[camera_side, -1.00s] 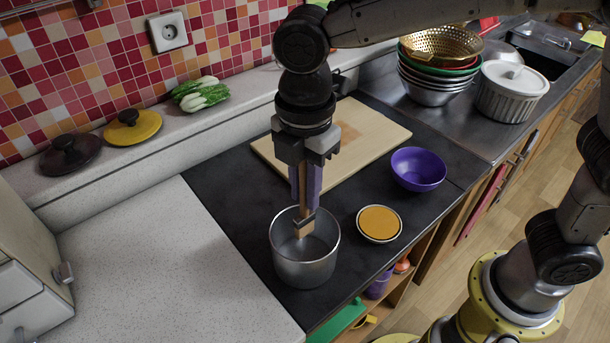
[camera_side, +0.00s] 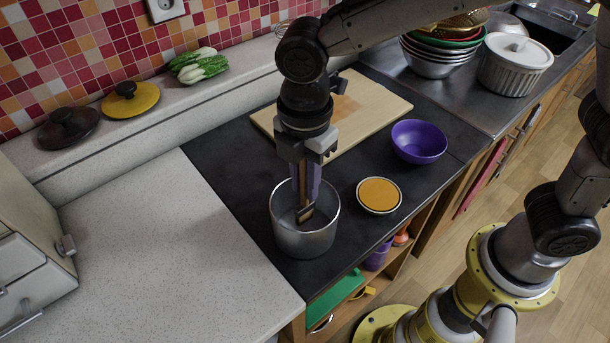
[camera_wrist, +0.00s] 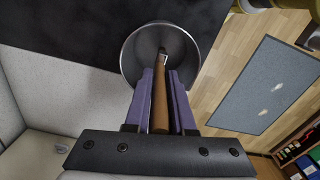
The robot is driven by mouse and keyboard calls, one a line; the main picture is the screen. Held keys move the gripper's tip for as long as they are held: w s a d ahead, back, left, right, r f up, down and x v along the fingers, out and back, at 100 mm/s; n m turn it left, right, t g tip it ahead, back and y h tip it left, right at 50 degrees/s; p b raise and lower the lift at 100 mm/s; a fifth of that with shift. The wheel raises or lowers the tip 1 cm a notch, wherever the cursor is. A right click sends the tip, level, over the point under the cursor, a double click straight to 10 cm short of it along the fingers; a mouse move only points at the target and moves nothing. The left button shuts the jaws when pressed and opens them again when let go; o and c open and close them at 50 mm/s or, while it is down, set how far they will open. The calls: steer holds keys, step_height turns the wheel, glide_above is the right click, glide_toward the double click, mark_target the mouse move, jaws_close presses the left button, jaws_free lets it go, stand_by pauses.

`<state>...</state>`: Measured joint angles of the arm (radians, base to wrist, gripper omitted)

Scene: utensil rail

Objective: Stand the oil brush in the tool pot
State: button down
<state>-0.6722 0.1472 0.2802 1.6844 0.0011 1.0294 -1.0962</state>
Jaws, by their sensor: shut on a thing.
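The tool pot (camera_side: 303,240) is a grey metal pot on the dark counter, and its round mouth (camera_wrist: 130,62) shows in the wrist view. My gripper (camera_side: 306,188) points down over the pot, its purple fingers at the level of the rim. It is shut on the oil brush (camera_side: 306,213), whose brown wooden handle (camera_wrist: 160,105) lies between the fingers in the wrist view. The brush's lower end is inside the pot mouth, tilted slightly. Whether it touches the pot floor I cannot tell.
A dish with an orange top (camera_side: 379,195) and a purple bowl (camera_side: 419,141) stand right of the pot. A wooden board (camera_side: 370,112) lies behind. The speckled white counter (camera_side: 150,240) at left is clear.

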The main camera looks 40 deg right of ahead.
steer(key=c, duration=0.7)
jaws_free()
steer(key=shift+r, duration=0.1)
step_height(320, 180, up, 14)
steer(key=shift+f, duration=0.15)
stand_by(0.4)
